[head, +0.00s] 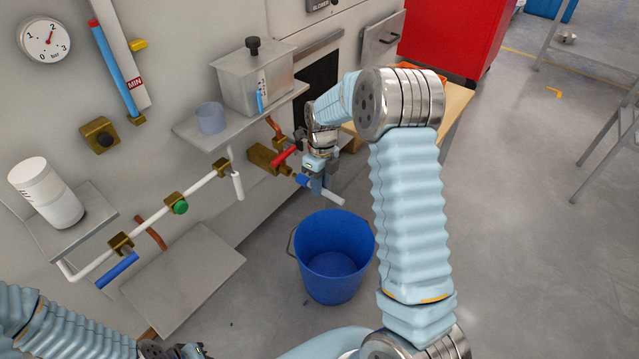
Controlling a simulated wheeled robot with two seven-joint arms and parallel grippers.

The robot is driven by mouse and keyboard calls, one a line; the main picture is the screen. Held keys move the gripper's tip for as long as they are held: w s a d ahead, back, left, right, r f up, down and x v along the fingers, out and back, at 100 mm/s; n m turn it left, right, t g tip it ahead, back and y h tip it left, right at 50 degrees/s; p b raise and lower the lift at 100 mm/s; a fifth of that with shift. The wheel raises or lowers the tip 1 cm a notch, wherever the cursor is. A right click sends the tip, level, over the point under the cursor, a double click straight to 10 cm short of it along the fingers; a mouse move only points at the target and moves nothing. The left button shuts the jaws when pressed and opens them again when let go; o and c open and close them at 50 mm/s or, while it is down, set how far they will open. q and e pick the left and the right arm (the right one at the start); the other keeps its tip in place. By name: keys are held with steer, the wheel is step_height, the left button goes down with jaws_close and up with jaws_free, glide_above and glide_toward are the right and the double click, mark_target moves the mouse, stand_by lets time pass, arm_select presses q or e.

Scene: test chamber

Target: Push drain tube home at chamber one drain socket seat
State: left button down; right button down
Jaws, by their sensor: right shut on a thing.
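My right gripper (316,184) is shut on the drain tube (331,196), a short white tube whose end sticks out to the lower right. A blue part shows on the other side of the fingers, facing the wall. The brass drain fitting (264,158) with a red lever (285,157) is on the chamber wall just left of the gripper. The socket mouth and the tube's inner end are small and partly hidden by the gripper, so I cannot tell how far the tube is seated. My left arm enters at the bottom left; its fingertips are not visible.
A blue bucket (333,262) stands on the floor below the tube. A white pipe (152,222) with green and blue handles runs along the wall. A shelf above holds a grey lidded box (252,82) and a clear cup (210,118). Floor to the right is open.

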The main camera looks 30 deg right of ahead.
steer(key=shift+w+a+p, duration=0.35)
steer(key=shift+w, duration=0.45)
steer(key=shift+w+a+p, duration=0.3)
steer(key=shift+w, duration=0.45)
steer(key=c, duration=1)
jaws_free()
steer(key=shift+o, duration=0.2)
